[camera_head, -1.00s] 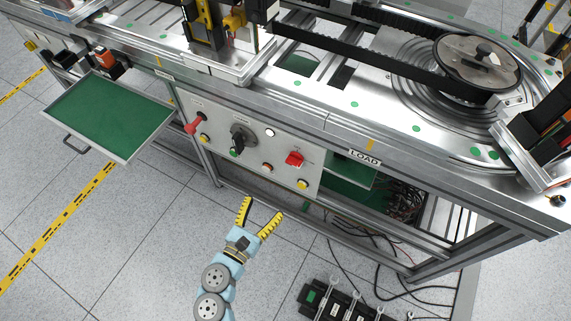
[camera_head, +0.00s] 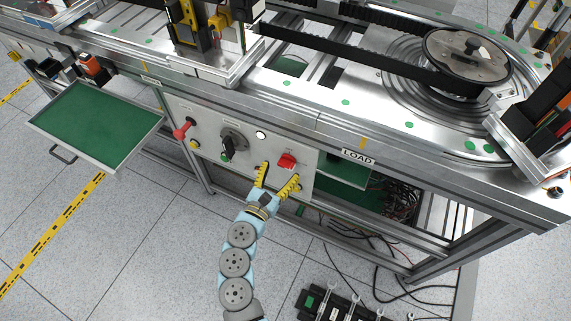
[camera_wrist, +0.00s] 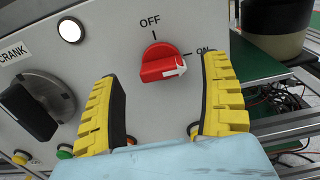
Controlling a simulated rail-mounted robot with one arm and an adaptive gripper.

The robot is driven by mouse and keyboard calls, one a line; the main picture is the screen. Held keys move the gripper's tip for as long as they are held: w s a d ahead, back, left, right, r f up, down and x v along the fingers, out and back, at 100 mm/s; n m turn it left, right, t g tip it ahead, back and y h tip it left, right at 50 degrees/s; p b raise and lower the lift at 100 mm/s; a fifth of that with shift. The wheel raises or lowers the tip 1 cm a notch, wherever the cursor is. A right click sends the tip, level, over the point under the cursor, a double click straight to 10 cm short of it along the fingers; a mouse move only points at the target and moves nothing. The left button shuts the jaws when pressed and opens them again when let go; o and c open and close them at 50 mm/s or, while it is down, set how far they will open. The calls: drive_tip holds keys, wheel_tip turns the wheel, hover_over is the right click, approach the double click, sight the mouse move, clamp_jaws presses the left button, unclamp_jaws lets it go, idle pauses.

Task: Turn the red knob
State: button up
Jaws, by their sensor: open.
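The red knob (camera_head: 287,161) sits on the light grey control panel (camera_head: 212,113) below the machine's edge. In the wrist view the red knob (camera_wrist: 162,64) shows a white arrow on its face pointing right, toward the ON mark (camera_wrist: 203,50); the OFF mark (camera_wrist: 150,21) is above it. My gripper (camera_head: 279,173) has yellow ribbed fingers and is just in front of the panel, a little below the knob. In the wrist view my gripper (camera_wrist: 164,75) is open, its fingers spread to the left and right of the knob, with nothing between them touching it.
A black crank switch (camera_wrist: 35,105) is left of the knob, with a white round button (camera_wrist: 71,30) between them. A red lever (camera_head: 183,129) is at the panel's left. An open green drawer (camera_head: 95,124) juts out farther left. Cables (camera_head: 400,203) hang under the bench at right.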

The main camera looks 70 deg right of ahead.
sight(284, 167)
drive_tip(key=shift+s+d, duration=0.15)
drive_tip(key=shift+d, duration=1.6)
drive_tip(key=c, duration=1.2)
